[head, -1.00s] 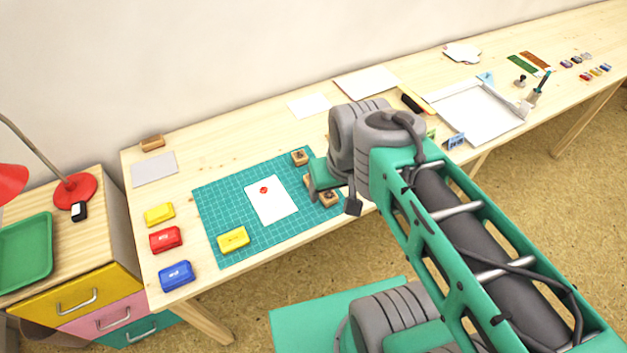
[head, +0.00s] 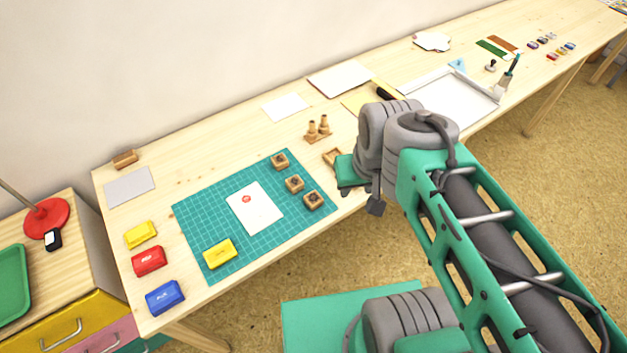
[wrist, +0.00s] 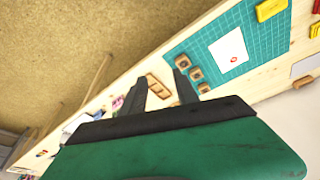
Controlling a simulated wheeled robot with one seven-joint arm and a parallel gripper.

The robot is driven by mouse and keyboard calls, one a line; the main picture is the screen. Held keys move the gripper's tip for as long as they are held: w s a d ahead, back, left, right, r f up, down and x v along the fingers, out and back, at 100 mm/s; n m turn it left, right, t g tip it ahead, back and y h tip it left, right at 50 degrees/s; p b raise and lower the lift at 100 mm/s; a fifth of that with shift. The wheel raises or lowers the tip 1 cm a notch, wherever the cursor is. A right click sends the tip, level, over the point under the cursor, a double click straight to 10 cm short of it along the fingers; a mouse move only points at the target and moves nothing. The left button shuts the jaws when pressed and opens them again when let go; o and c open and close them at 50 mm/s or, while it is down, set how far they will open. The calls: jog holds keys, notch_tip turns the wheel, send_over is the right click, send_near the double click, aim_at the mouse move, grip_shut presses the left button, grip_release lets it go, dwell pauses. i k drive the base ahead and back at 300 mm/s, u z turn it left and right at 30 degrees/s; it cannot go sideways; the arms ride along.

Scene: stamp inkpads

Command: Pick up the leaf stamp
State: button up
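Three square wooden stamps stand along the right side of the teal cutting mat (head: 215,205): a back one (head: 280,161), a middle one (head: 294,184) and a front one (head: 312,200). Their designs are too small to read, so I cannot tell which is the leaf stamp. They also show in the wrist view, beside the fingers. My gripper (wrist: 160,86) is open and empty in the wrist view, its dark fingers apart. In the head view its green body hangs right of the mat, apart from the stamps; its fingertips are hidden there.
A white card (head: 256,212) with a red print and a yellow inkpad (head: 220,252) lie on the mat. Yellow (head: 141,235), red (head: 149,261) and blue (head: 165,297) inkpads stand left. Upright wooden handled pieces (head: 318,129) and a small wooden tray (wrist: 158,86) are near my gripper.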

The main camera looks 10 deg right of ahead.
aim_at(294, 183)
jog(key=k, duration=0.25)
jog(key=z, duration=0.5)
jog(key=i, duration=0.8)
jog(key=u, duration=3.45)
